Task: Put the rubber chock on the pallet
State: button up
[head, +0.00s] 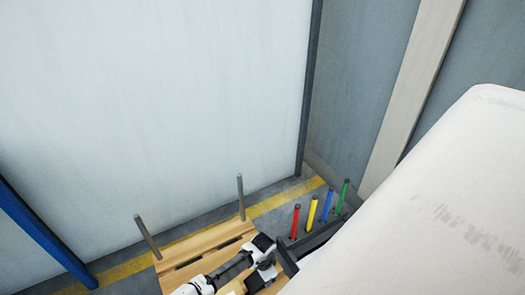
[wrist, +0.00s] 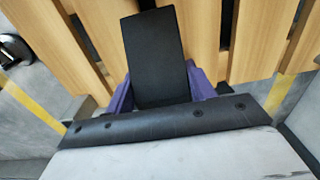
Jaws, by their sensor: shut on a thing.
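The rubber chock (wrist: 155,50) is a black, flat-faced block in the middle of the wrist view. My gripper (wrist: 160,80) is shut on it, with a purple finger at each side of its near end. The chock's far end points away from my gripper, over the light wooden slats of the pallet (wrist: 54,40). Whether the chock touches the slats cannot be told. In the head view, the pallet (head: 205,240) lies at the bottom centre, with my arm over its right part.
Two grey posts (head: 147,236) (head: 240,197) stand at the pallet's left and far sides. Red, yellow, blue and green rods (head: 295,221) stand upright in a dark holder to the right. A pale wall panel (head: 150,110) rises behind. Yellow floor lines (head: 285,200) run past the pallet.

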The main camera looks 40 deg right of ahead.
jog(key=shift+f+b, duration=0.6)
jog(key=shift+f, duration=1.6)
jog(key=shift+f, duration=0.2)
jog(key=o, duration=1.1)
notch_tip(320, 180, up, 12)
jog(key=p, duration=0.3)
jog(key=shift+r, duration=0.25)
